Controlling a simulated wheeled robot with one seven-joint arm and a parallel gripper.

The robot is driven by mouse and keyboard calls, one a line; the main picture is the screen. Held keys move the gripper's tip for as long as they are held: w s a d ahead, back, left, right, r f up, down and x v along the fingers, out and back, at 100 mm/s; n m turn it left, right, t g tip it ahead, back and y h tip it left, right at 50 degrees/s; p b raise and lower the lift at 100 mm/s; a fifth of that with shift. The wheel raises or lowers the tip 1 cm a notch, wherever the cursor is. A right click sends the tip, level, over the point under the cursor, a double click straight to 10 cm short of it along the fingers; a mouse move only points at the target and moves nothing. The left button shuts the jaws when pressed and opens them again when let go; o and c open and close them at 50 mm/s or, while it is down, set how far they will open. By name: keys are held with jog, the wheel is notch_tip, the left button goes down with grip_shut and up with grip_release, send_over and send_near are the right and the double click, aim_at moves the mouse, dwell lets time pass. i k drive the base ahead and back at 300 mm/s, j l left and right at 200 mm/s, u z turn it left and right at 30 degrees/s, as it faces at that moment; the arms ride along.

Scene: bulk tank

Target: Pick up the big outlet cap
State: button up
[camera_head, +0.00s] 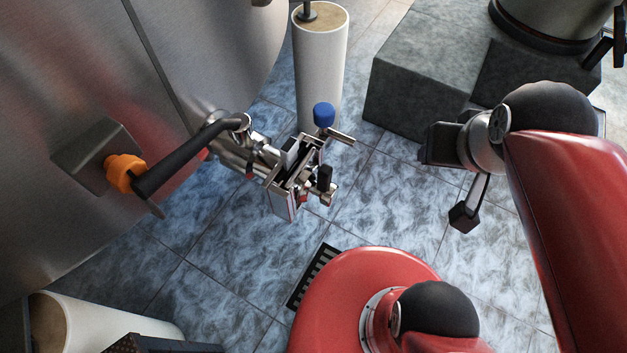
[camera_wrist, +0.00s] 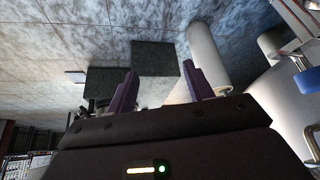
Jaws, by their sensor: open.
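I cannot tell for sure which piece is the big outlet cap. A steel outlet pipe assembly (camera_head: 290,172) stands off the tank in the head view, with clamp-like metal parts and dark knobs. A round blue cap or knob (camera_head: 324,114) sits at its far side. A blue piece (camera_wrist: 308,80) also shows at the right edge of the wrist view. My gripper shows in the wrist view (camera_wrist: 161,86) with its two fingers apart and nothing between them. In the head view it is right of the outlet parts, clear of them.
The large steel tank (camera_head: 80,60) fills the left, with a black handle (camera_head: 185,157) and orange fitting (camera_head: 124,172). A white cylinder (camera_head: 319,65) stands behind the outlet. A grey stepped block (camera_head: 425,85) is at the back. Tiled floor with a drain grate (camera_head: 312,276) is open.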

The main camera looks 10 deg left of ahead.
aim_at(310, 178)
jog(key=k+l+u, duration=0.2)
jog(key=l, duration=0.15)
jog(key=l+u, duration=0.15)
jog(key=l, duration=0.15)
jog(key=k+l+u, duration=0.2)
jog(key=l+u, duration=0.1)
jog(key=u, duration=1)
